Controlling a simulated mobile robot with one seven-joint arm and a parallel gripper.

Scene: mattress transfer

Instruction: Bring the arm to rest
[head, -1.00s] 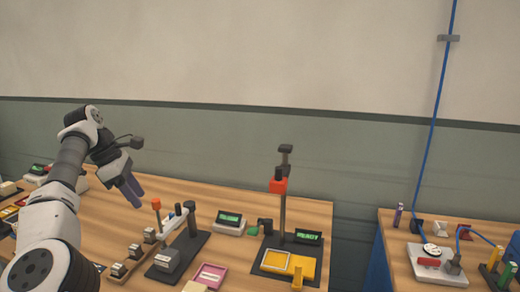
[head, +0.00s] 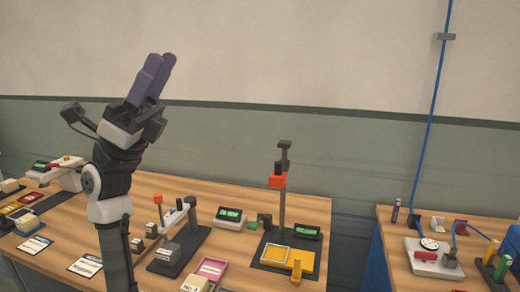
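My gripper (head: 157,78) is raised on my upright arm at the left of the head view. Its two purple fingers point up and slightly right, against the pale wall. The fingers look close together, but from this angle I cannot tell whether there is a gap between them. I see no object in them. The gripper is well above the table and touches nothing that I can see. My forearm hides part of the wooden table behind it.
The wooden table (head: 172,184) carries a black stand with a red-orange part (head: 278,181), a lever device (head: 178,249), a pink tray (head: 211,269) and small displays. A second table (head: 391,249) stands at right beyond a gap, with a blue cable (head: 432,120) above.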

